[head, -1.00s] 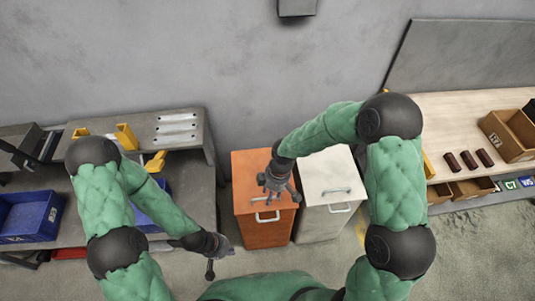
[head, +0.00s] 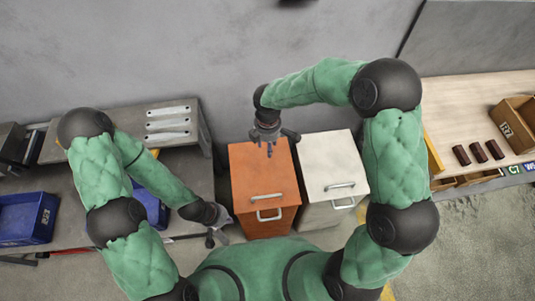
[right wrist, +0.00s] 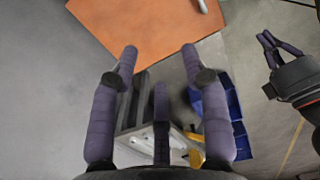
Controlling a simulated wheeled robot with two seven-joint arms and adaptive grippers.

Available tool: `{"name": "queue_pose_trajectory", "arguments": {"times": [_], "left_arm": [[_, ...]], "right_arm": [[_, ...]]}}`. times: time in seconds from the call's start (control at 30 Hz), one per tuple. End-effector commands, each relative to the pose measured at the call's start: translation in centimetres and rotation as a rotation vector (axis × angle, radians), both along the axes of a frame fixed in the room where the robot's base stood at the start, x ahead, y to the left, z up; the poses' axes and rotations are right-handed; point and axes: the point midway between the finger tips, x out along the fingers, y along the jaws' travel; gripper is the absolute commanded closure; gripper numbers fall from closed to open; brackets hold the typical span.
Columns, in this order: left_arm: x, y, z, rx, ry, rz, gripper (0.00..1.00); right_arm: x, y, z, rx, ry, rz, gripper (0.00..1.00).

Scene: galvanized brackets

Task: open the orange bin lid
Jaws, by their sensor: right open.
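The orange bin (head: 285,222) stands on the floor in front of the wall. Its orange lid (head: 258,175) looks shut and carries a pale bar handle (head: 265,197) near its front edge. My right gripper (head: 270,148) is open and empty over the lid's back edge, well behind the handle. In the right wrist view the orange lid (right wrist: 145,25) fills the top, beyond the spread fingers (right wrist: 160,55), with part of the handle (right wrist: 203,5) at the top edge. My left gripper (head: 222,228) is open and empty, left of the bin's front.
A white bin (head: 330,165) with its own handles stands close on the right. A grey bench (head: 190,160) with metal brackets (head: 168,124) and blue crates (head: 25,218) is on the left. A wooden bench (head: 470,100) is on the right. Floor right of the white bin is clear.

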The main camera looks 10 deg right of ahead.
Motion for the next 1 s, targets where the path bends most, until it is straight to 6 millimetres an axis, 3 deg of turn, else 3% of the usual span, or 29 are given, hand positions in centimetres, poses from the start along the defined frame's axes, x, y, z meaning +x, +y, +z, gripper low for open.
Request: {"name": "queue_pose_trajectory", "arguments": {"times": [0.2,0.4,0.87,1.0], "left_arm": [[0.0,0.0,-1.1,0.0,0.0,0.0,1.0],[0.0,0.0,-1.7,0.0,0.0,0.0,1.0],[0.0,0.0,-1.9,0.0,-0.001,0.0,1.0],[0.0,0.0,-1.9,0.0,-0.001,0.0,1.0]], "right_arm": [[-0.1,0.0,-4.3,-0.001,0.003,0.0,0.54],[-0.1,0.0,-6.9,0.001,0.0,-0.001,0.54],[-0.1,0.0,-8.0,0.001,0.0,0.0,0.54],[-0.1,0.0,-8.0,0.001,0.0,0.0,0.88]]}}
